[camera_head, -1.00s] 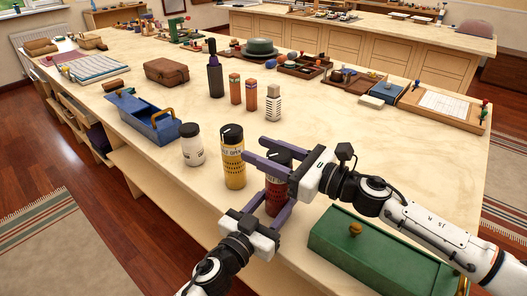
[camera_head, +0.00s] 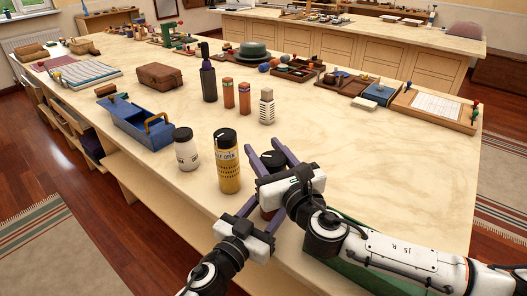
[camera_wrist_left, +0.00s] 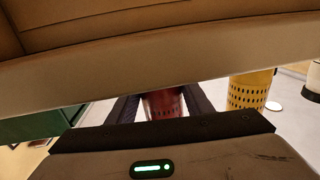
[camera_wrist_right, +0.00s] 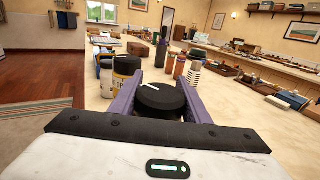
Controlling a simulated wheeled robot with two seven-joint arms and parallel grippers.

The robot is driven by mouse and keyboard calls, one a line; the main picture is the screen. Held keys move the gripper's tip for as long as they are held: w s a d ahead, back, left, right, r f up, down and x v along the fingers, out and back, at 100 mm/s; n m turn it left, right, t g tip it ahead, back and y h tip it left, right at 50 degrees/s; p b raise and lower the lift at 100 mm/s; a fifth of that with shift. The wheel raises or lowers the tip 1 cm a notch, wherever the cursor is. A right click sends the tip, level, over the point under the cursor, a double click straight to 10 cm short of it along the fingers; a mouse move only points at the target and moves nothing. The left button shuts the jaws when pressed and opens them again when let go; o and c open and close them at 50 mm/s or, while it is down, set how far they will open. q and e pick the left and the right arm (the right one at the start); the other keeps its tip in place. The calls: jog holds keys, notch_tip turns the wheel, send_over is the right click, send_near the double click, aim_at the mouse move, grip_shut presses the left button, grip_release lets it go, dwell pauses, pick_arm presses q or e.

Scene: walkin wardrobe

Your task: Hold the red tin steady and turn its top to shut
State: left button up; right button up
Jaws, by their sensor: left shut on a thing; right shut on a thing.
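The red tin (camera_wrist_left: 165,104) stands near the front edge of the table, mostly hidden in the head view by my grippers. My left gripper (camera_wrist_left: 163,100) is shut on its red body, low down, with one finger on each side. The tin's black top (camera_wrist_right: 162,98) carries a white mark and also shows in the head view (camera_head: 270,158). My right gripper (camera_wrist_right: 162,92) is shut on this top, with its purple fingers on either side. I cannot tell from these views whether the top sits fully down.
A yellow tin with a black top (camera_head: 228,172) stands close left of the grippers, with a white jar (camera_head: 186,152) beyond it. A green box (camera_head: 350,277) is at the front right, partly under my right arm. The table's middle right is clear.

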aim_at(279, 170)
pick_arm(q)
jog(key=shift+d, duration=0.1)
pick_arm(e)
jog(key=shift+d, duration=0.1)
dwell(0.3)
jog(key=o, duration=1.1)
jog(key=shift+c, duration=0.2)
jog(key=v, duration=1.2)
jog(key=shift+s, duration=0.1)
pick_arm(q)
jog(key=o, duration=1.3)
